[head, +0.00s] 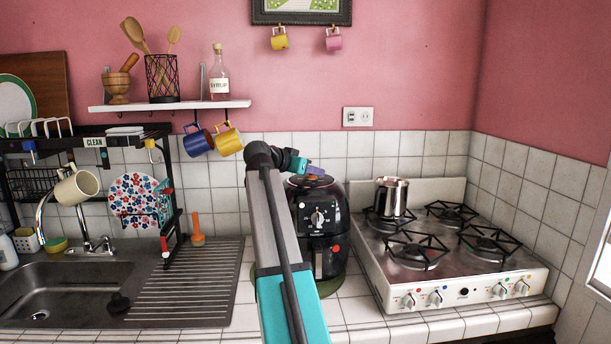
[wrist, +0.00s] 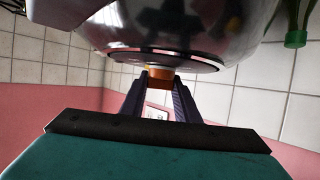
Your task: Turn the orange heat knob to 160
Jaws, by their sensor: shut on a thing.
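The orange heat knob (wrist: 158,84) sits on top of a dark glossy air fryer (head: 318,250). In the wrist view the fryer (wrist: 175,30) appears upside down. My gripper (wrist: 159,92) has its two purple fingers on either side of the knob, shut on it. In the head view my gripper (head: 311,170) is at the fryer's top, and the knob is mostly hidden by the fingers. The fryer's front has a round dial (head: 318,218) with marks around it. I cannot read a 160 or the knob's setting in either view.
A stove (head: 455,255) with a steel pot (head: 391,197) stands to the right of the fryer. A sink (head: 75,290) and dish rack are at left. Blue and yellow mugs (head: 228,140) hang from the shelf (head: 170,105) behind. A green bottle-like thing (wrist: 296,30) shows in the wrist view.

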